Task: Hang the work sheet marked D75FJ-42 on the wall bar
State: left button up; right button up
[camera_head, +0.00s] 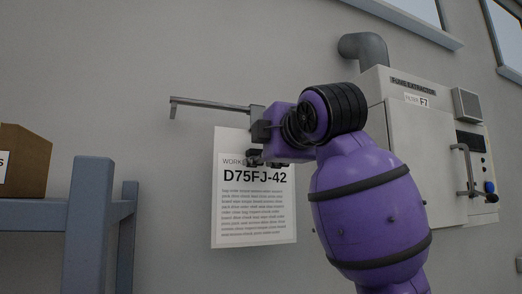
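The white work sheet (253,205) marked D75FJ-42 is upright below the wall bar, facing me. The wall bar (210,104) is a thin grey rod with a downturned end at its left. My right gripper (254,158) is at the upper part of the sheet and appears shut on it; the gripper covers part of the sheet's heading and top right corner. The sheet's top edge is a little below the bar, and I cannot tell whether they touch. The bar's right end is partly hidden behind my gripper. My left gripper is not in view.
A white fume extractor (398,135) with a grey duct (363,48) and a side handle is on the wall at right, behind my arm. A blue-grey rack (88,225) with a cardboard box (27,165) stands at left. The wall left of the bar is clear.

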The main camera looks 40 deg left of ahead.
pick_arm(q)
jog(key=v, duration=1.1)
